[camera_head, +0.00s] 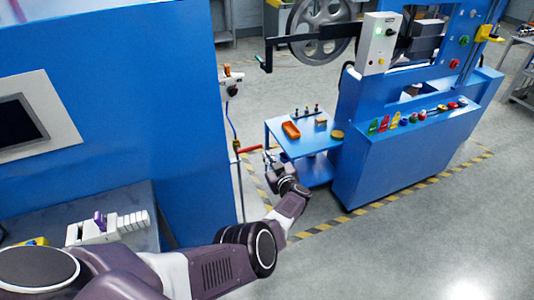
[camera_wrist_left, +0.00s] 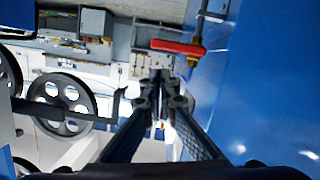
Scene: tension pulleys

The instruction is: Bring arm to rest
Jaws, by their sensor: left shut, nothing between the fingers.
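My left arm reaches forward from the bottom left in the head view. Its gripper (camera_head: 268,157) is small there, beside a red lever handle (camera_head: 249,148) on a pipe along the blue wall. In the left wrist view the gripper's fingers (camera_wrist_left: 161,92) come together at the tips with nothing between them. The red lever (camera_wrist_left: 178,47) shows just beyond the fingertips, on a brass fitting (camera_wrist_left: 198,50); I cannot tell whether they touch. My right gripper is in neither view.
A blue side table (camera_head: 282,137) with an orange tray (camera_head: 291,130) stands just beyond the gripper. A blue machine (camera_head: 385,165) with a large grey wheel (camera_head: 318,45) is to the right. A blue wall (camera_head: 140,100) is close on the left. Grey floor (camera_head: 400,250) is open at the lower right.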

